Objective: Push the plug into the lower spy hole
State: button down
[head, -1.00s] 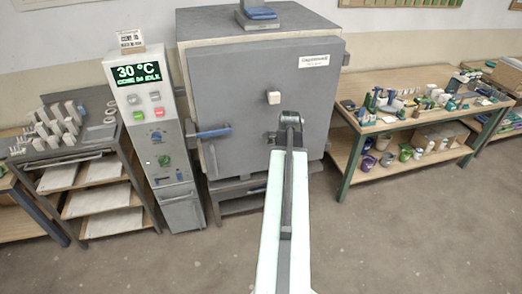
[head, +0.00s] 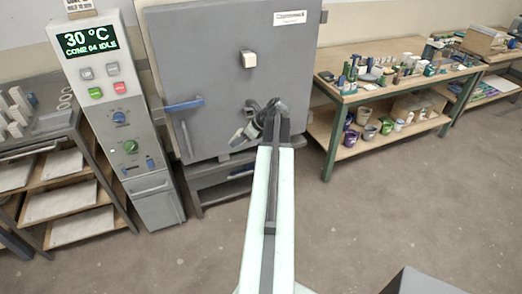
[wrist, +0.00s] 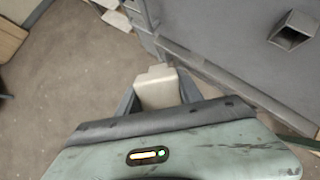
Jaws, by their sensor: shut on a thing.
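In the wrist view my gripper (wrist: 160,92) is shut on a pale, off-white plug (wrist: 158,88), which sits between its two dark fingers. The lower spy hole (wrist: 293,33) is a square, dark-rimmed opening in the grey kiln door, at the upper right of the wrist view. The plug is apart from it, down and to the left in that picture. In the head view my gripper (head: 240,133) is in front of the lower part of the kiln door (head: 215,85); the held plug is hard to make out there. Another pale plug (head: 248,59) sits higher on the door.
A blue door handle (head: 183,104) juts out left of my gripper. The control cabinet (head: 115,120) stands left of the kiln, with a shelf rack (head: 60,190) beyond it. A workbench (head: 400,85) with pots stands at the right.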

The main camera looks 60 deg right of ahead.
jog(key=s+d+f+m+t+h+b, duration=0.1)
jog(key=s+d+m+t+h+b, duration=0.15)
jog(key=d+m+h+b, duration=0.45)
jog(key=s+d+f+m+t+h+b, duration=0.15)
jog(key=d+t+h+b, duration=0.3)
jog(key=b, duration=0.45)
jog(key=x, duration=0.6)
jog(key=shift+w+d+m+g+h, duration=0.25)
jog(key=shift+d+m+g+h, duration=0.1)
jog(key=shift+g, duration=0.05)
jog(key=shift+w+r, duration=0.1)
jog(key=shift+w, duration=0.05)
jog(key=shift+w+d, duration=0.2)
jog(key=shift+x, duration=0.9)
jog(key=shift+w+d, duration=0.1)
jog(key=shift+w, duration=0.05)
jog(key=shift+x, duration=0.8)
